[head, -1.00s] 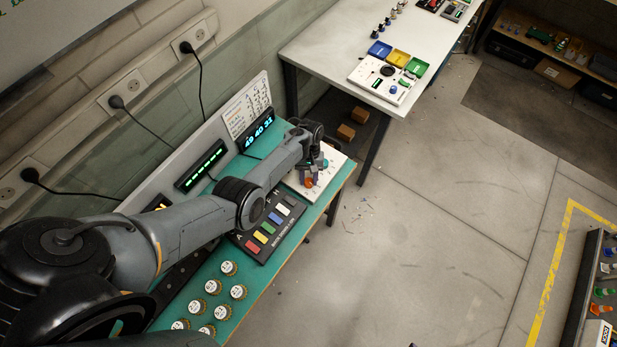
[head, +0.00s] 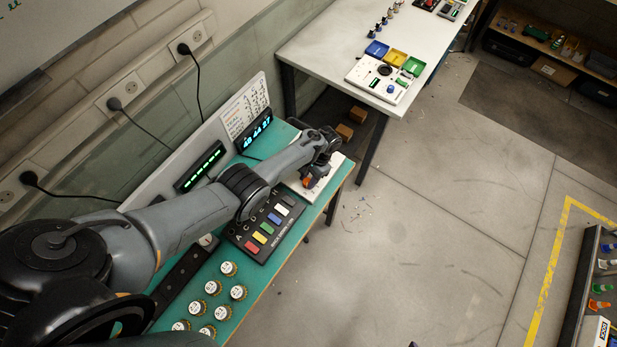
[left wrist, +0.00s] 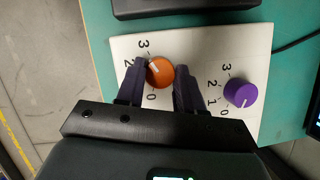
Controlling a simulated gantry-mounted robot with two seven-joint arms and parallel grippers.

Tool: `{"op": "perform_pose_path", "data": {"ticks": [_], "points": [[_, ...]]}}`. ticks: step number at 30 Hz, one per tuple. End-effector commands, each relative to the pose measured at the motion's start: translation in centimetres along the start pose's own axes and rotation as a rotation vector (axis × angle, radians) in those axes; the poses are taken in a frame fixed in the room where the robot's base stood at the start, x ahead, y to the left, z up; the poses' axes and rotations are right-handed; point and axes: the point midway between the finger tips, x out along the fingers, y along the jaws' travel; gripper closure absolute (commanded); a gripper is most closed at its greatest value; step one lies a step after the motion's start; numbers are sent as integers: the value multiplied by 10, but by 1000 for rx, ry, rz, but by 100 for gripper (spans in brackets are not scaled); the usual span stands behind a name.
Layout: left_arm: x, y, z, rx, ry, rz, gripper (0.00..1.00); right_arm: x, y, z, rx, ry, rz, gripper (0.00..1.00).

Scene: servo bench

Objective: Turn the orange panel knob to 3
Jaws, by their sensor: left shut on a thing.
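The orange knob (left wrist: 161,72) stands on a white panel (left wrist: 190,47) in the left wrist view. Its white pointer line aims up-left, between the printed 2 and 3; the 1 is hidden behind a finger. My left gripper (left wrist: 160,80) is shut on the orange knob, one dark finger on each side. In the head view my left gripper (head: 314,172) is over the panel (head: 330,178) at the green bench's far end, and a bit of the orange knob (head: 309,182) shows below it. My right gripper is not in view.
A purple knob (left wrist: 240,92) with its own 0 to 3 scale sits close beside my finger. A dark box with coloured keys (head: 265,228) and several round white-topped pieces (head: 228,268) are nearer on the bench. A display (head: 254,134) stands behind.

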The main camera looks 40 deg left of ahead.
Motion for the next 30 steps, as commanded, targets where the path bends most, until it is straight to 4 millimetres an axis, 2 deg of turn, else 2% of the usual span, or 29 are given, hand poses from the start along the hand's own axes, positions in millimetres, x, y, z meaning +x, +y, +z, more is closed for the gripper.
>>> {"op": "perform_pose_path", "data": {"ticks": [9, 23, 24, 28, 30], "points": [[0, 0, 0, 90, 0, -38, 94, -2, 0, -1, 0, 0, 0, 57], [0, 0, 0, 102, 0, -42, 94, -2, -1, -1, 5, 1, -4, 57], [0, 1, 0, 102, 1, -42, 60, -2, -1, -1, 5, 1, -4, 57], [0, 1, 0, 101, 1, -42, 40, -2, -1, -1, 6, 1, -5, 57], [0, 1, 0, 101, 0, -42, 39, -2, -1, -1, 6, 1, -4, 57]]}}
